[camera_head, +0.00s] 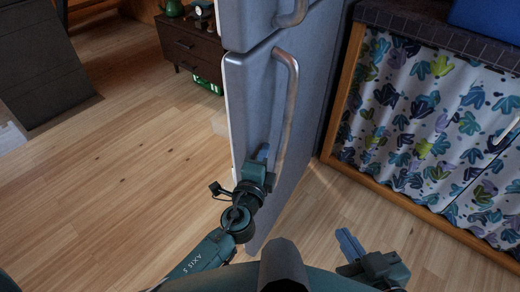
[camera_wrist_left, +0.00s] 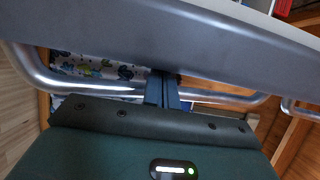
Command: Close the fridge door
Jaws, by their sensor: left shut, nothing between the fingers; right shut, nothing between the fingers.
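The grey-blue lower fridge door (camera_head: 250,105) stands swung open into the room, with its pale edge at the left. Its curved metal handle (camera_head: 290,105) faces right and also shows in the left wrist view (camera_wrist_left: 105,88). My left gripper (camera_head: 263,152) is shut and empty, close beside the lower part of the handle. In the left wrist view its fingers (camera_wrist_left: 163,90) cross in front of the handle bar, near the door; I cannot tell whether they touch. My right gripper (camera_head: 348,243) is shut and empty, low and apart from the door.
The upper fridge door (camera_head: 240,25) has its own handle (camera_head: 293,12). A counter with a patterned curtain (camera_head: 420,120) in a wooden frame stands to the right. A dark drawer chest (camera_head: 192,50) stands at the back. The wooden floor (camera_head: 110,160) at left is clear.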

